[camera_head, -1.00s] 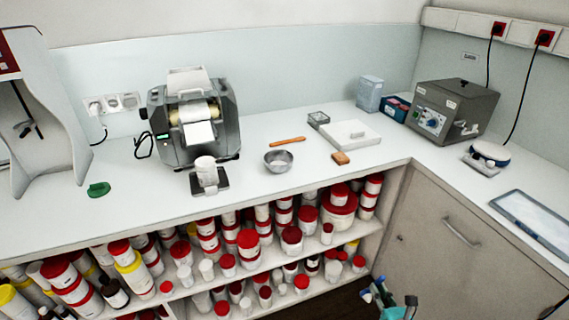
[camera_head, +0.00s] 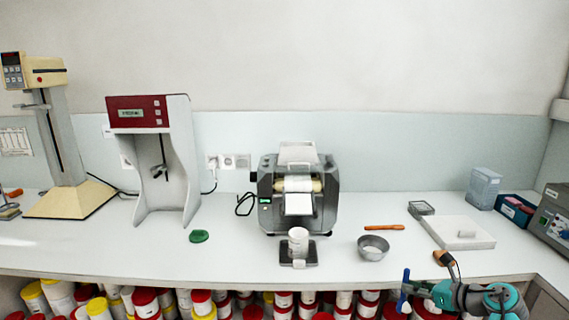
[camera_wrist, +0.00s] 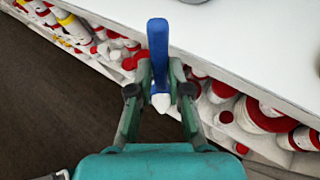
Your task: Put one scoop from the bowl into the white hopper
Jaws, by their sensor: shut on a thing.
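My gripper (camera_head: 412,291) is at the lower right of the head view, in front of the counter's front edge. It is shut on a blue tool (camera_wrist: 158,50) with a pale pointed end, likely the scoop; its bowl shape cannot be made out. The tool also shows in the head view (camera_head: 404,285). The steel bowl (camera_head: 373,254) sits on the counter, beyond the gripper and slightly left, with pale content. The white hopper (camera_head: 298,153) tops the grey mill (camera_head: 328,190), left of the bowl. A white cup (camera_head: 298,241) stands on a dark scale before the mill.
An orange stick (camera_head: 384,227) lies behind the bowl. A brown block (camera_head: 440,258) and a white slab (camera_head: 458,233) lie to its right. A green lid (camera_head: 199,236) lies left of the mill. Shelves of red-lidded jars (camera_wrist: 265,115) are below the counter.

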